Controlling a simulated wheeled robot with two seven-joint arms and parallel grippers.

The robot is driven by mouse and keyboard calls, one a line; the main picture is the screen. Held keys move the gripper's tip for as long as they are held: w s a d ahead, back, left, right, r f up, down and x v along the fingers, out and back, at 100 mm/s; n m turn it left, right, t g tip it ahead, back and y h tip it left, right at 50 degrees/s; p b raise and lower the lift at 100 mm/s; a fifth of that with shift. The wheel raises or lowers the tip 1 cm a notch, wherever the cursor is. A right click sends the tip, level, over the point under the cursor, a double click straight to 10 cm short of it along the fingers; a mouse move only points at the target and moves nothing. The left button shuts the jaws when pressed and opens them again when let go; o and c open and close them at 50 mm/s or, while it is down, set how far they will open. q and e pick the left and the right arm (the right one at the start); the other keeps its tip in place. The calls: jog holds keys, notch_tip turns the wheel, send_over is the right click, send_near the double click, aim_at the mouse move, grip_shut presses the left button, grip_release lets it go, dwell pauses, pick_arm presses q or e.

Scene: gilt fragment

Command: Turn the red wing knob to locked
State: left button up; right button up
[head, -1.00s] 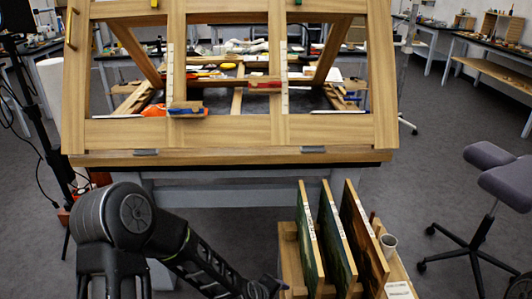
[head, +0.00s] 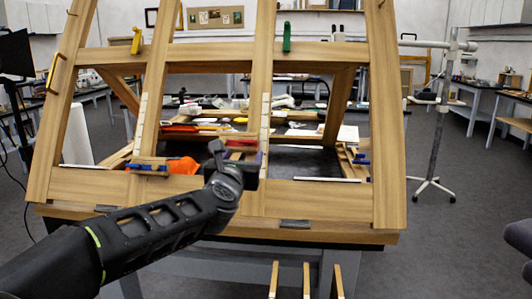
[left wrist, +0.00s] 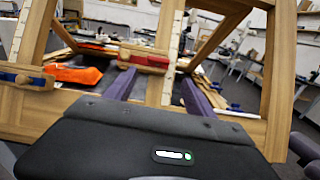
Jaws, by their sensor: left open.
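My left gripper (head: 238,160) is open. Its two purple fingers show in the left wrist view (left wrist: 160,88), one on each side below the knob, with nothing between them. I cannot tell exactly how far the knob is from the fingertips. My right gripper is not in view.
A blue knob (head: 150,168) sits on another wooden block to the left, by an orange cloth (head: 184,165). Green (head: 287,36) and yellow (head: 136,40) pieces are higher on the frame. Upright panels (head: 305,280) stand below. A metal stand (head: 437,130) is at the right.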

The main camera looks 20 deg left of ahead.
aim_at(246, 143)
pick_arm(q)
jog(key=shift+s+a+r+n, duration=0.2)
jog(key=shift+a+r+n, duration=0.1)
jog(key=shift+r, duration=0.25)
jog(key=p+x, duration=0.2)
jog(key=x, duration=0.6)
jog(key=shift+d+p, duration=0.1)
jog(key=shift+p, duration=0.2)
jog(key=c, duration=1.4)
